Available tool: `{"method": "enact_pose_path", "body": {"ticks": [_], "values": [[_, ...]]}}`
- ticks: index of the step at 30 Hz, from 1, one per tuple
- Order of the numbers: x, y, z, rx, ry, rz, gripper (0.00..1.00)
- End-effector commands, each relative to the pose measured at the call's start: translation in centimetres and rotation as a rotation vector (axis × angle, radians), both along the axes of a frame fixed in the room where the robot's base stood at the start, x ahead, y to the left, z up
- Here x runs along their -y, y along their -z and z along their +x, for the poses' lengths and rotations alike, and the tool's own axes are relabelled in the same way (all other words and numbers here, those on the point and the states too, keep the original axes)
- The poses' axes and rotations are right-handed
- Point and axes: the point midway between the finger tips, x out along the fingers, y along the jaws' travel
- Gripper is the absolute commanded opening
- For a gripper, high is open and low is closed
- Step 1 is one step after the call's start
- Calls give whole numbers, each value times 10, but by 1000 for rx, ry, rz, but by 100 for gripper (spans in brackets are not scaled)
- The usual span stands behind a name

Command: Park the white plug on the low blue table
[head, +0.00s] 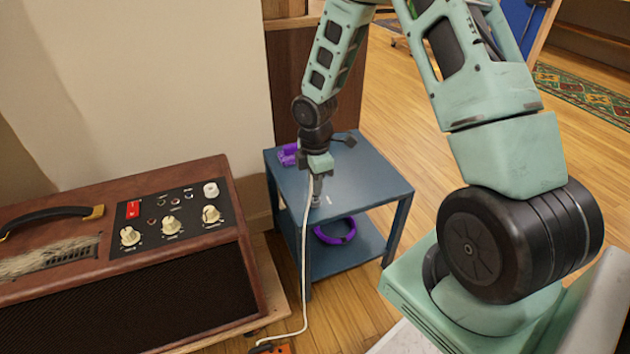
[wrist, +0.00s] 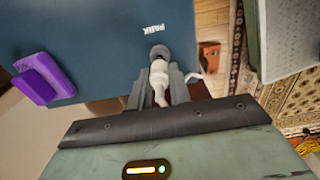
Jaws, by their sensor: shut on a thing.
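My gripper (wrist: 160,80) is shut on the white plug (wrist: 159,76), with one finger on each side of its body. In the head view my gripper (head: 316,192) points down over the front part of the low blue table (head: 371,187). The plug's dark round end (wrist: 160,52) points at the blue tabletop (wrist: 110,40), beside a white PARK label (wrist: 146,29). I cannot tell whether the plug touches the top. Its white cord (head: 304,255) hangs past the table's front left edge to the floor. The plug is mostly hidden in the head view.
A purple object (head: 288,154) lies at the tabletop's back left; the wrist view shows a purple holder (wrist: 42,80). A purple ring (head: 335,231) is on the lower shelf. A brown amplifier (head: 180,260) stands left. An orange box (head: 281,349) is on the floor.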

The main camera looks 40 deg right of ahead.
Motion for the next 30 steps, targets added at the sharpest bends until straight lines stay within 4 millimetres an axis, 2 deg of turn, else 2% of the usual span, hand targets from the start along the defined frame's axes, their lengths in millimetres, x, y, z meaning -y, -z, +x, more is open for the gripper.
{"method": "enact_pose_path", "body": {"ticks": [30], "values": [[0,15,0,0,0,0,0]]}}
